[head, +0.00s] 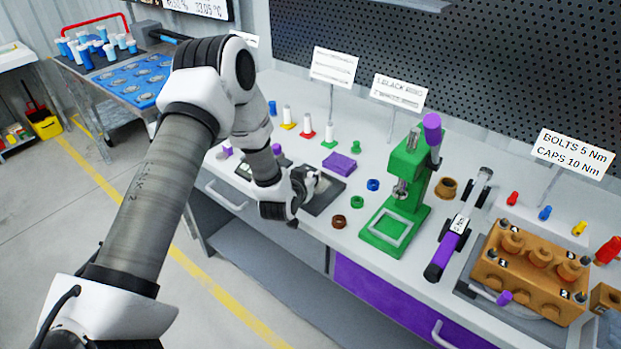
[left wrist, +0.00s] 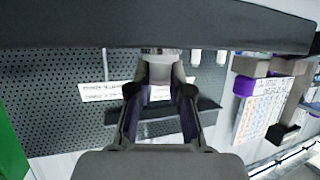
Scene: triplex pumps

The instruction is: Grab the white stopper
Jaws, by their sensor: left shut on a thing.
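My left gripper (head: 312,182) is low over the bench, above a dark tray (head: 322,198). In the left wrist view its two fingers (left wrist: 160,88) are shut on a pale, whitish piece, the white stopper (left wrist: 161,70), held at the fingertips. The fingers hide part of it, and in the head view it is mostly hidden by the gripper. My right gripper is not in view.
White pieces on yellow, red and green bases (head: 308,127) stand behind the gripper. A purple block (head: 339,163) lies close by. Coloured rings, a green press (head: 398,190) and a brown pump block (head: 531,267) are to the right. Upright sign holders stand at the back.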

